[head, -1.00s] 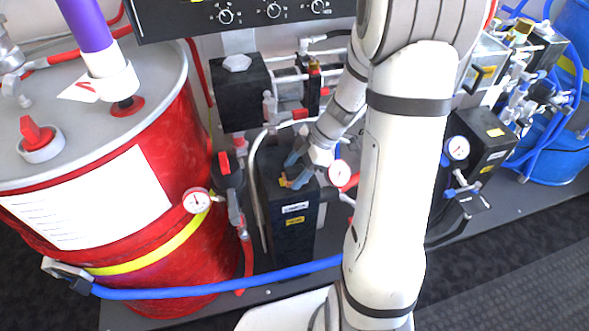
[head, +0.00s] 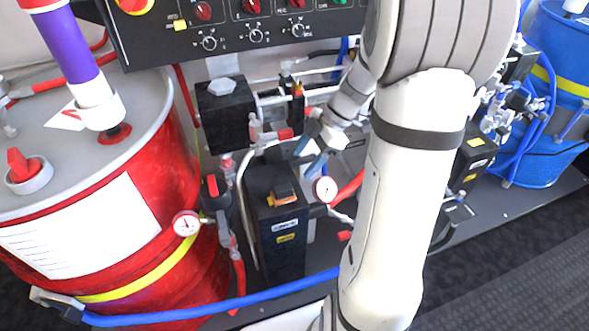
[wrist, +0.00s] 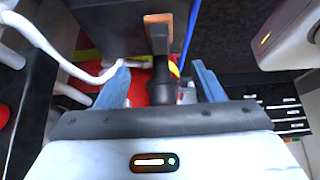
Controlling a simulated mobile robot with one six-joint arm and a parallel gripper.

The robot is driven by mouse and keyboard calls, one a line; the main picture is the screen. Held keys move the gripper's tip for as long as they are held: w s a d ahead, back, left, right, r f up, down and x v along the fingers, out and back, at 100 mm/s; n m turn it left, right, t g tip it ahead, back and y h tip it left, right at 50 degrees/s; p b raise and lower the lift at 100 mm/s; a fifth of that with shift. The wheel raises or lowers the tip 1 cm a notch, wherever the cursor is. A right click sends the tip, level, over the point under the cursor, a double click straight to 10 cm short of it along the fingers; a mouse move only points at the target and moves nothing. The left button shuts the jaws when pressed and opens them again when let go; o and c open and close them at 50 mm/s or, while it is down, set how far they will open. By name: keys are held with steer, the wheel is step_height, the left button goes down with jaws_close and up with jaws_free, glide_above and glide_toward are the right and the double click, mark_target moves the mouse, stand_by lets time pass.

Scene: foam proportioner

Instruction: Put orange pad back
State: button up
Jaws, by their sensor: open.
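The orange pad (head: 283,192) lies on top of the black box (head: 274,176), near its front right edge and beside a yellow patch. In the wrist view the orange pad (wrist: 160,40) shows just beyond the fingertips, between their lines, at the black box's edge. My gripper (head: 311,152) is open, with its blue fingers apart from the pad, up and to the right of it in the head view. In the wrist view nothing is held between the fingers of my gripper (wrist: 161,74); a dark fitting shows behind the gap.
A red drum (head: 100,200) stands at left, with a pressure gauge (head: 186,224) near its right side. Another gauge (head: 326,189) is close to my fingers. A blue hose (head: 215,312) crosses in front. A control panel (head: 240,30) hangs above.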

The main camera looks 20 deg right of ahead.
steer(key=s+a+r+m+t+h, duration=0.1)
steer(key=s+a+r+m+h, duration=0.1)
steer(key=s+m, duration=0.5)
steer(key=s+a+r+m+h, duration=0.3)
steer(key=s+m, duration=0.3)
steer(key=m, duration=0.5)
steer(key=shift+s+a+r+t+h, duration=0.25)
steer(key=shift+s+a+t+h, duration=0.15)
steer(key=shift+a+h, duration=0.3)
steer(key=shift+d, duration=0.1)
